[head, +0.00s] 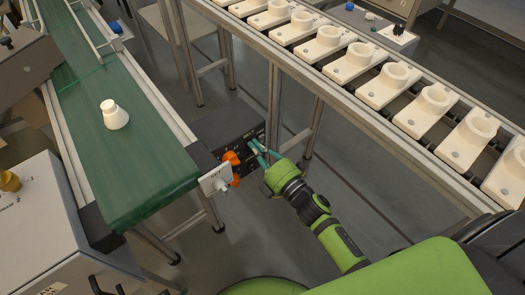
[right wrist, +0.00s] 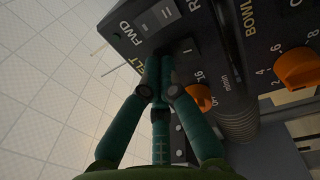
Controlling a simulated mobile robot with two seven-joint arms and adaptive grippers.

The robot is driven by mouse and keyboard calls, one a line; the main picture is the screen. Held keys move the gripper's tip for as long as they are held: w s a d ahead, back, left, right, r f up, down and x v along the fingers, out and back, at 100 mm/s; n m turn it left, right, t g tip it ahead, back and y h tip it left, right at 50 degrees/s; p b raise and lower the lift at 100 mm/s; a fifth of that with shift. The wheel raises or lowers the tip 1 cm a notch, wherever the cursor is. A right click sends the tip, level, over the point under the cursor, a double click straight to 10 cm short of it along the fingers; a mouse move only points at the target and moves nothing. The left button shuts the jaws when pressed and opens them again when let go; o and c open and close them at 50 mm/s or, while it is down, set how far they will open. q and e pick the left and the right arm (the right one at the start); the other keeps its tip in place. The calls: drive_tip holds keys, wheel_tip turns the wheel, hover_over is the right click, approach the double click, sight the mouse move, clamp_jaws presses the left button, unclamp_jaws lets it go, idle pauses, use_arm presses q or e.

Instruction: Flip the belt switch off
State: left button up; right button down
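The green conveyor belt (head: 85,160) runs along the left, with a dark control panel (head: 243,148) at its near right corner. In the right wrist view, the panel (right wrist: 225,20) carries "FWD" and a partly covered "BELT" label. A dark rocker switch (right wrist: 187,47) marked "I" sits beside the fingertips; part of it is hidden behind them. My right gripper (head: 255,148) has teal fingers pointing at the panel. Its fingertips (right wrist: 160,65) are drawn together at the panel face, with nothing seen between them. I cannot tell whether they touch the switch. My left gripper is out of view.
Orange knobs (right wrist: 296,68) are on the panel close to the fingers. A white plate (head: 215,179) sticks out near the belt's end. A white bulb-like piece (head: 114,115) stands on the belt. A rail with several white holders (head: 379,87) crosses at the right.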

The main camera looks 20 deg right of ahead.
drive_tip(key=v, duration=1.2)
drive_tip(key=shift+w, duration=0.1)
